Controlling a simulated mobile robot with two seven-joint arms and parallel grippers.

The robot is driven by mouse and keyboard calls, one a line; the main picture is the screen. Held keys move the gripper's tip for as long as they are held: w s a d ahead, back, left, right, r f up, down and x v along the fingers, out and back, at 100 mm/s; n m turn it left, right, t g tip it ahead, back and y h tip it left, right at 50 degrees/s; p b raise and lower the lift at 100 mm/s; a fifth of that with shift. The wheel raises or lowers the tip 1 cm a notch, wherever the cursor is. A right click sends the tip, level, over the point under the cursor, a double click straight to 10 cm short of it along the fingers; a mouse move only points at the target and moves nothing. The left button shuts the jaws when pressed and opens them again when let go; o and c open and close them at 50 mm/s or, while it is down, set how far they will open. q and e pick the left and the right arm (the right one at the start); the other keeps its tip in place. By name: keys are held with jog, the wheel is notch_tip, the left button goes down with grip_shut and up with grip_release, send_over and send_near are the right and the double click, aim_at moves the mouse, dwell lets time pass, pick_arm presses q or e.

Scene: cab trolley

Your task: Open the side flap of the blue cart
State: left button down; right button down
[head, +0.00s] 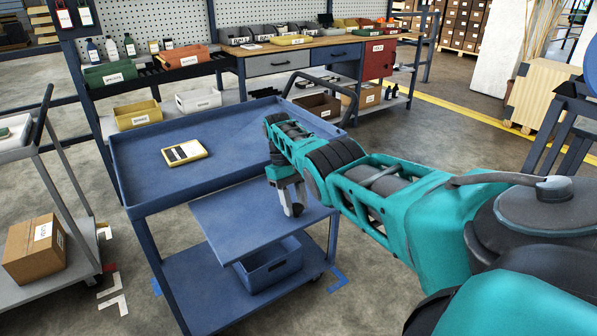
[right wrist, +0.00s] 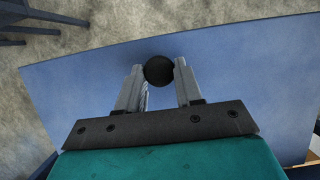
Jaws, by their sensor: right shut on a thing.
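The blue cart (head: 135,155) stands in the middle of the head view. Its side flap (head: 235,222) sticks out from the near side, below the top tray's rim, as a flat blue panel over the lower shelf. It looks near level; its exact angle is hard to tell. My right gripper (head: 293,207) points down at the flap's outer right part. In the right wrist view, its two grey fingers (right wrist: 159,78) are shut on a round black knob (right wrist: 159,68) on the blue flap (right wrist: 235,60). My left gripper is not in view.
A yellow-edged box (head: 184,152) lies on the cart's top tray. A blue bin (head: 270,266) sits on the lower shelf under the flap. A grey trolley with a cardboard box (head: 35,248) stands at left. A workbench (head: 290,60) is behind. Floor is clear front right.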

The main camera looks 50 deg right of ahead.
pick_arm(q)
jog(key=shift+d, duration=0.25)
pick_arm(e)
jog(key=shift+r, duration=0.25)
jog(key=c, duration=0.8)
grip_release()
jog(key=shift+o, duration=0.2)
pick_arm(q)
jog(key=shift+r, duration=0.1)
pick_arm(e)
jog(key=shift+w, duration=0.1)
